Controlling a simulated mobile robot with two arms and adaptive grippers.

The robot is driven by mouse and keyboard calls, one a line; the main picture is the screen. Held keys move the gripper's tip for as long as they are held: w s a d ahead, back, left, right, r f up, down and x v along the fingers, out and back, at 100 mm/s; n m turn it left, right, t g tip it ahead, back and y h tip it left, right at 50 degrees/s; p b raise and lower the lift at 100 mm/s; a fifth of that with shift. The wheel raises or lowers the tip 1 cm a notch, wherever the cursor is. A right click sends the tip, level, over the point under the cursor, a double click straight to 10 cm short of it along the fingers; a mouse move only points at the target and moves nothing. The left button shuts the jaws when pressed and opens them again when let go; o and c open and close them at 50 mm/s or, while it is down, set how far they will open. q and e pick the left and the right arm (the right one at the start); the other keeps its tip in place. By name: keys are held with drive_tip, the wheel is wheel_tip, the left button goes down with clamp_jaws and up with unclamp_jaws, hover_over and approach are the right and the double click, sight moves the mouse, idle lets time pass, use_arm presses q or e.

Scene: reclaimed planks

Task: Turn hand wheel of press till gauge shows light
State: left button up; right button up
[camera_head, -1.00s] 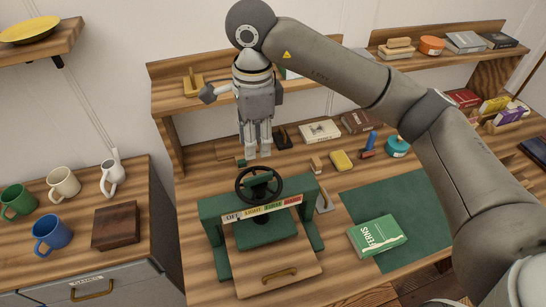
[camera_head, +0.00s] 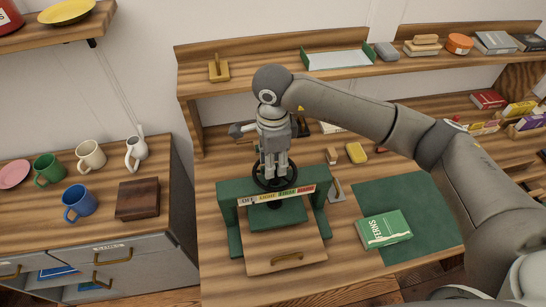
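The green press (camera_head: 229,222) stands on the wooden workbench. Its dark hand wheel (camera_head: 258,184) sits on top, partly hidden by my gripper. The gauge strip (camera_head: 284,195) on the front has white, yellow, green and red fields; the first seems to read OFF. I cannot make out where a pointer stands. My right gripper (camera_head: 277,175) points down over the wheel, with its fingertips at the wheel's middle. The two fingers look a little apart; whether they clasp the wheel or its hub is not clear. My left gripper is not in view.
A green book (camera_head: 384,229) lies on a green mat (camera_head: 425,205) right of the press. A metal-looking bracket (camera_head: 336,190) stands close to its right side. Mugs (camera_head: 80,200) and a dark wooden block (camera_head: 138,199) are on the left cabinet. A shelf (camera_head: 240,85) runs behind.

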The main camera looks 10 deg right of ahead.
drive_tip(key=shift+c, duration=0.3)
clamp_jaws()
drive_tip(key=shift+w+f+m+b, duration=0.1)
drive_tip(key=shift+f+m+b, duration=0.1)
drive_tip(key=shift+m+b, duration=1.4)
drive_tip(key=shift+b, duration=0.45)
drive_tip(key=m+b, duration=0.2)
drive_tip(key=shift+m, duration=0.4)
drive_tip(key=shift+w+r+m+b, duration=0.1)
drive_tip(key=shift+r+m+b, duration=0.1)
drive_tip(key=shift+m+b, duration=0.6)
